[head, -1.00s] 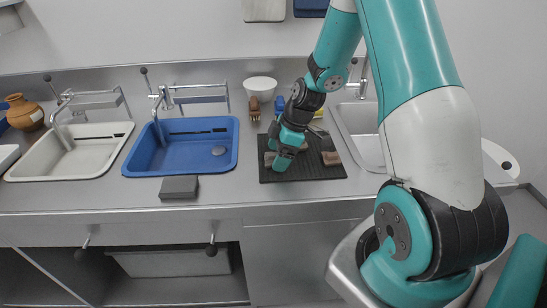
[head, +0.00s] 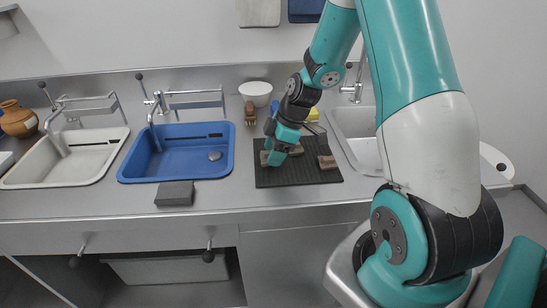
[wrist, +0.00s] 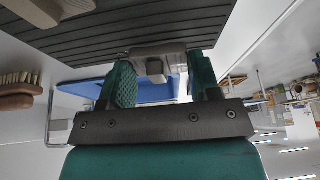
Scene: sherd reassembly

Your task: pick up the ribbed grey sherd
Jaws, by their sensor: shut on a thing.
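My gripper (head: 270,156) is over the left part of the black ribbed mat (head: 300,177). In the wrist view its two green fingers (wrist: 155,82) are shut on a grey sherd (wrist: 152,52), with a paler block-like part showing between them. The mat's ribbed surface (wrist: 120,25) shows just beyond the sherd. In the head view the gripper largely hides the held sherd. I cannot tell whether it still touches the mat.
A brown sherd (head: 327,162) lies at the mat's right, and another piece (head: 297,149) lies near its back. The blue sink (head: 180,152) is to the left, with a dark grey block (head: 175,193) in front. A brush (head: 250,113) and white bowl (head: 256,93) stand behind.

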